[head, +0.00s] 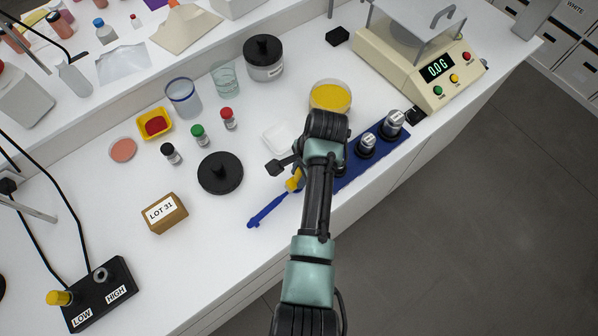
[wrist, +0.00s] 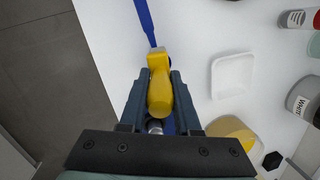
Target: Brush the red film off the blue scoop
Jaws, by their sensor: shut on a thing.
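The blue scoop (head: 267,212) lies slanted on the white bench, left of my arm. Its long thin blue part also shows at the top of the wrist view (wrist: 146,22). My gripper (wrist: 158,88) is shut on a yellow, rounded handle (wrist: 160,97) with a blocky yellow end. I cannot tell whether the two are joined or only overlap. No red film is visible on the blue part. My arm hides part of the area, and no brush bristles can be made out.
A blue rack (head: 372,160) with metal weights lies right of my gripper, before the scale (head: 420,60). A yellow-filled dish (head: 330,96), white weighing boat (head: 281,137) and black lid (head: 220,173) stand nearby. A yellow tray (head: 142,127) holds red powder. The bench's front edge is close.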

